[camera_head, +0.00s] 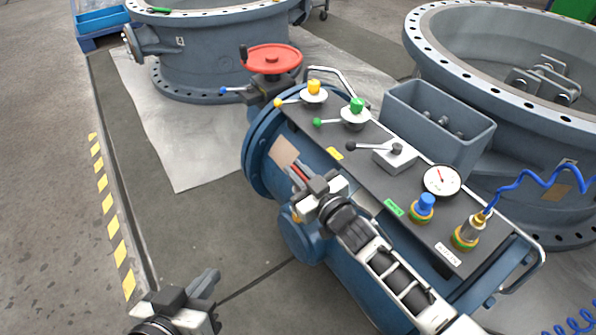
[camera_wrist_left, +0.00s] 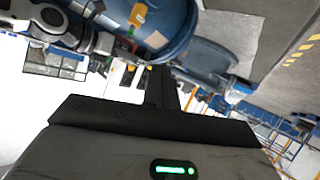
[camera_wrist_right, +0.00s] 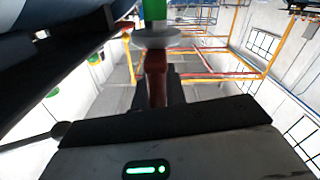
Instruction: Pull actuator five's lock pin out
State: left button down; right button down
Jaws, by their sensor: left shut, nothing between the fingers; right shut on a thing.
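The blue actuator cylinder (camera_head: 262,165) lies in the middle of the head view, with a dark control panel (camera_head: 340,153) along its top. My right gripper (camera_head: 299,178) is over the cylinder's near side, beside the panel. It is shut on a slim red piece, seen between its fingers in the right wrist view (camera_wrist_right: 156,76), which looks like the lock pin's red part. Whether the pin sits in a hole is hidden. My left gripper (camera_head: 208,284) is shut and empty at the lower left, apart from the actuator. Its closed fingers show in the left wrist view (camera_wrist_left: 162,86).
A red handwheel (camera_head: 271,58) stands behind. Large flanged valve bodies (camera_head: 215,50) fill the back. Floor at left is clear.

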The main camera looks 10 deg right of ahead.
jog(key=shift+w+d+r, duration=0.1)
jog(key=shift+r, duration=0.2)
jog(key=c, duration=1.5)
grip_release()
jog(key=shift+r, duration=0.1)
